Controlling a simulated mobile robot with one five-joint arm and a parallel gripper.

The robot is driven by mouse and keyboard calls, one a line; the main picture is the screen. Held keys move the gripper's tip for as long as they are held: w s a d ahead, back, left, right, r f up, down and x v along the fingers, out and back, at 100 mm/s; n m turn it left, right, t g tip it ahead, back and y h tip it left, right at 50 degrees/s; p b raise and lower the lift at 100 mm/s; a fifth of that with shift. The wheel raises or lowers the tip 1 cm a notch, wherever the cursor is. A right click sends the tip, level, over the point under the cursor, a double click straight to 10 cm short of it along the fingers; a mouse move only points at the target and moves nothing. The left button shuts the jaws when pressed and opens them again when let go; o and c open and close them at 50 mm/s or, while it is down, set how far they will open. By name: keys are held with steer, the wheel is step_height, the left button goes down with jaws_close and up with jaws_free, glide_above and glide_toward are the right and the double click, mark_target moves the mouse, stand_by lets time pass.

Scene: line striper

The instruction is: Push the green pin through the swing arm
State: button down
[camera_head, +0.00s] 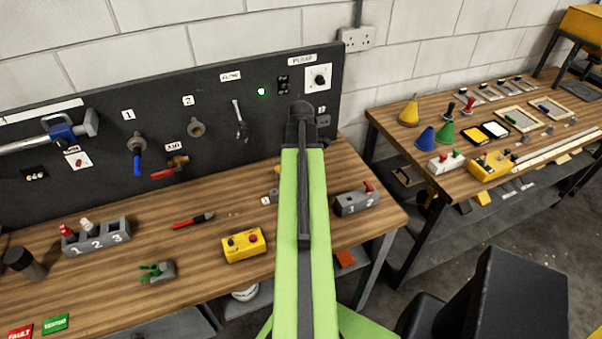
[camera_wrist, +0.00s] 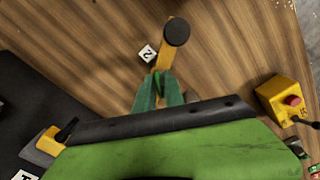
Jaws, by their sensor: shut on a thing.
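In the wrist view my gripper (camera_wrist: 158,82) has its two green fingers close together. They are shut on the near end of a short orange bar (camera_wrist: 167,55), which has a round black knob (camera_wrist: 176,32) at its far end. I cannot tell for sure whether this bar is the swing arm. In the head view my green arm hides the gripper and the bar. A small green piece (camera_head: 150,270) sits on a grey block (camera_head: 167,270) at the bench's front left, away from my gripper; I cannot tell whether it is the green pin.
A number 2 tag (camera_wrist: 148,53) lies beside the bar. A yellow box with buttons (camera_head: 243,245) stands left of my arm, and a grey block with a red lever (camera_head: 354,201) right of it. The dark panel (camera_head: 75,125) with valves backs the bench.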

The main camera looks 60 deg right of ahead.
steer(key=shift+f, duration=0.25)
steer(key=c, duration=1.3)
jaws_free()
steer(key=shift+r, duration=0.1)
steer(key=shift+c, duration=0.2)
steer(key=o, duration=0.3)
step_height(320, 180, up, 7)
steer(key=p, duration=0.7)
steer(key=shift+r, duration=0.1)
